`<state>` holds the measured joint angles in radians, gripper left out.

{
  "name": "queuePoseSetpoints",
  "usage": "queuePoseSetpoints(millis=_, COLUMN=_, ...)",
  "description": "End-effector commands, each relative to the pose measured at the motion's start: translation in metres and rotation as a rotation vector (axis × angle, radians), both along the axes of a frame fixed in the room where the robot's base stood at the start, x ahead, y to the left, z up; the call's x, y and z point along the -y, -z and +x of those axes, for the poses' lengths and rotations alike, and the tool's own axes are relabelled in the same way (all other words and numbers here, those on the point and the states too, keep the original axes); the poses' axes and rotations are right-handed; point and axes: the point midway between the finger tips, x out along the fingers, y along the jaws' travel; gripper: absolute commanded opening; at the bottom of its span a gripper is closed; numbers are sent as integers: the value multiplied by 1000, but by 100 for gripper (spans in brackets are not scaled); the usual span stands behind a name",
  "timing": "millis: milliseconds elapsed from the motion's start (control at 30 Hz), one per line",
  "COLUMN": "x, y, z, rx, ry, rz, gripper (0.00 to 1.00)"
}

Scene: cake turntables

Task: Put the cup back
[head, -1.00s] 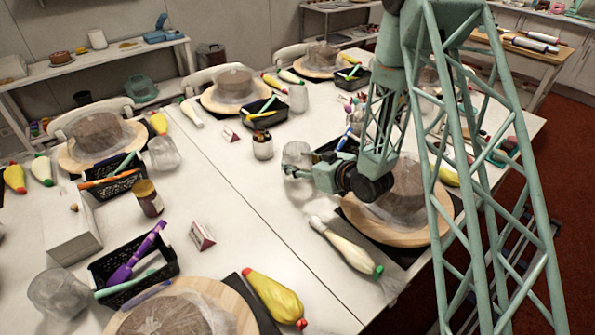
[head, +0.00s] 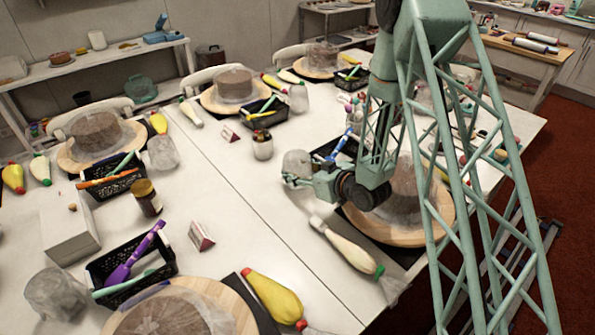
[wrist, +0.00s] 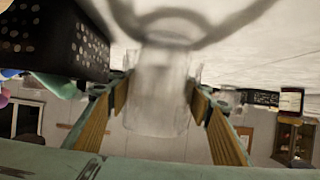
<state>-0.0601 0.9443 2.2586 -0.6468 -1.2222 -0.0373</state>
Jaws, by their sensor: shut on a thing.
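The cup (head: 297,163) is clear and looks empty. In the head view it is at the middle of the white table, left of my arm. In the wrist view the cup (wrist: 155,95) stands between the two yellow-padded fingers of my gripper (wrist: 160,100). That view is upside down, with the table at the top. The cup is close to the tabletop; I cannot tell whether it touches.
A black basket of tools (head: 338,147) is right behind the cup, and it also shows in the wrist view (wrist: 45,40). A jar of tools (head: 262,147) stands to the left. A piping bag (head: 345,247) and a turntable (head: 400,235) are nearer. Table left of the cup is clear.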

Motion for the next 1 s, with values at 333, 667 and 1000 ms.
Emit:
queuePoseSetpoints(millis=333, x=0, y=1, z=0, rx=0, ry=0, rz=0, gripper=59)
queuePoseSetpoints(millis=667, x=0, y=-1, z=0, rx=0, ry=0, rz=0, gripper=59)
queuePoseSetpoints(millis=1000, x=16, y=-12, z=-17, rx=-1, ry=1, rz=0, gripper=59)
